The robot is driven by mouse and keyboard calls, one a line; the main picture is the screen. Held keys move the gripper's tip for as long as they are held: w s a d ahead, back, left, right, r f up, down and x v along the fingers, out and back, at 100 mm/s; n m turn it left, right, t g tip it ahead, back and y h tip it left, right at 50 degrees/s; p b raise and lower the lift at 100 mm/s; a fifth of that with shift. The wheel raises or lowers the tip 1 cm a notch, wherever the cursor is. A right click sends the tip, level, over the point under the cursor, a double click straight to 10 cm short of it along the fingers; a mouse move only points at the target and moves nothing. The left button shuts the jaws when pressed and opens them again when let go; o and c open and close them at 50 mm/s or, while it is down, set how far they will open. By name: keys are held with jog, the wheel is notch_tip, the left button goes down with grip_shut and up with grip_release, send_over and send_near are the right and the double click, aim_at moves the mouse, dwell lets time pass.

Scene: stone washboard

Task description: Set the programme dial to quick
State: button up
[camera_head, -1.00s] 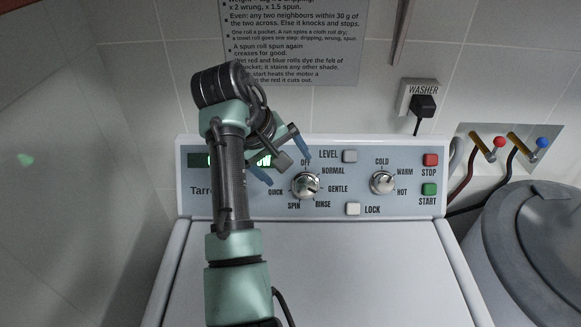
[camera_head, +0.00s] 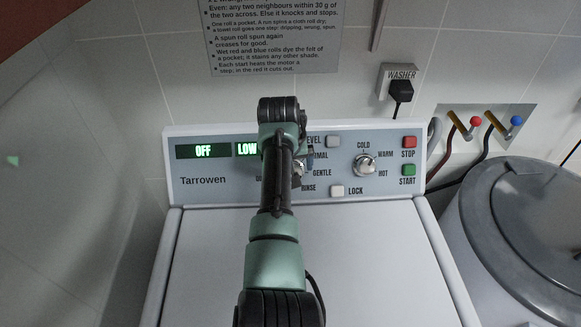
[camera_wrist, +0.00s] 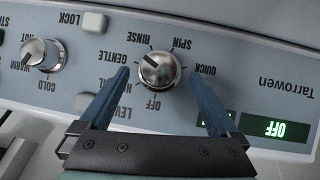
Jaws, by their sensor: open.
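The programme dial (camera_wrist: 158,71) is a round silver knob on the washer's panel, ringed by the labels OFF, NORMAL, GENTLE, RINSE, SPIN and QUICK. The wrist view shows it upside down, with QUICK (camera_wrist: 204,69) to its right. The green programme display (camera_head: 203,151) reads OFF. My gripper (camera_wrist: 160,74) is open, with one blue finger on each side of the dial; I cannot tell whether either touches it. In the head view my arm hides most of the dial and its left-hand labels.
The temperature knob (camera_head: 365,164) stands to the right, with red STOP (camera_head: 409,142) and green START (camera_head: 408,169) buttons beyond it. The LEVEL (camera_head: 334,141) and LOCK (camera_head: 337,190) buttons lie close to the dial. A grey lidded tub (camera_head: 520,235) stands at the right.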

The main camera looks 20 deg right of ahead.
jog(key=shift+x, duration=0.95)
jog(key=c, duration=1.4)
